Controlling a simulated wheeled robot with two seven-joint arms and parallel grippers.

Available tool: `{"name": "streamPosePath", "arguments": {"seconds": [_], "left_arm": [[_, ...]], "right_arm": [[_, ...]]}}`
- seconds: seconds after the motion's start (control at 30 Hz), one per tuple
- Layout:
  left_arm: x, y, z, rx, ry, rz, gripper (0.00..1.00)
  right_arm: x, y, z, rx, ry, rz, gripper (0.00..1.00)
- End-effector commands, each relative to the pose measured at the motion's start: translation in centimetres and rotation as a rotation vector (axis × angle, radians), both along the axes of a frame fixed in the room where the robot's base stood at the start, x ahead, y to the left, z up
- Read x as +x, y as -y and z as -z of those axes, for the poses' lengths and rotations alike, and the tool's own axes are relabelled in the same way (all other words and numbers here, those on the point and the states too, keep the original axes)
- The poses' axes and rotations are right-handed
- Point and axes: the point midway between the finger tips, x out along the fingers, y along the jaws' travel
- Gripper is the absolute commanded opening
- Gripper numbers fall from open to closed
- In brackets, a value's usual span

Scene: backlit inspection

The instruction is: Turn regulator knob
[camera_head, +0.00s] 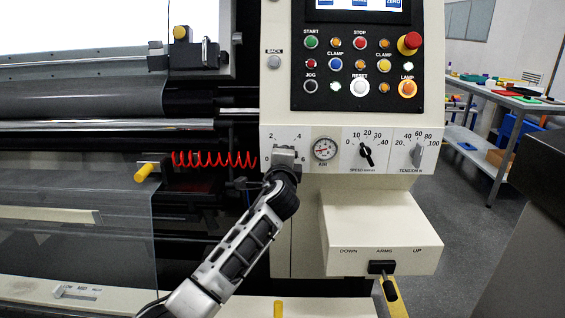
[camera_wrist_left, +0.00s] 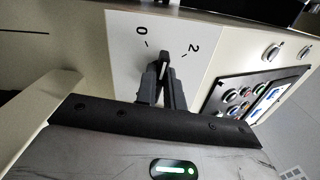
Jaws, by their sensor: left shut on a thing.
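The regulator knob (camera_wrist_left: 164,62) is black with a white pointer line and stands on a pale scale plate. In the left wrist view its pointer lies between the marks 0 and 2. My left gripper (camera_wrist_left: 162,82) is shut on the knob, one finger on each side. The air gauge (camera_head: 324,149), a round dial with a needle, is just right of the gripper. My right gripper is in neither view.
The speed knob (camera_head: 367,152) and tension switch (camera_head: 417,153) are further right. Above is a button panel (camera_head: 358,75) with a red emergency button (camera_head: 409,43). A red coiled hose (camera_head: 213,159) runs left of the gripper. A cream box (camera_head: 382,228) juts out below right.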

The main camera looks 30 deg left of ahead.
Motion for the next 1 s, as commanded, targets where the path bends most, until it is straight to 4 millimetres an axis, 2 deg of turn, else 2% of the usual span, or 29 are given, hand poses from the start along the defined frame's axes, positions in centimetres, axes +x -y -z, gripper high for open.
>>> {"name": "streamPosePath", "arguments": {"seconds": [0.03,0.5,1.0], "left_arm": [[0.0,0.1,0.5,-0.044,0.017,0.001,0.00],[0.0,0.2,0.6,-0.407,0.192,0.001,0.00],[0.1,0.2,0.5,-0.574,0.274,0.002,0.00]], "right_arm": [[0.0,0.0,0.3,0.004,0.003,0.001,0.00],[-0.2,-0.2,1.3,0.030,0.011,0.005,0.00],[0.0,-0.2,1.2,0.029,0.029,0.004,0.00]]}}
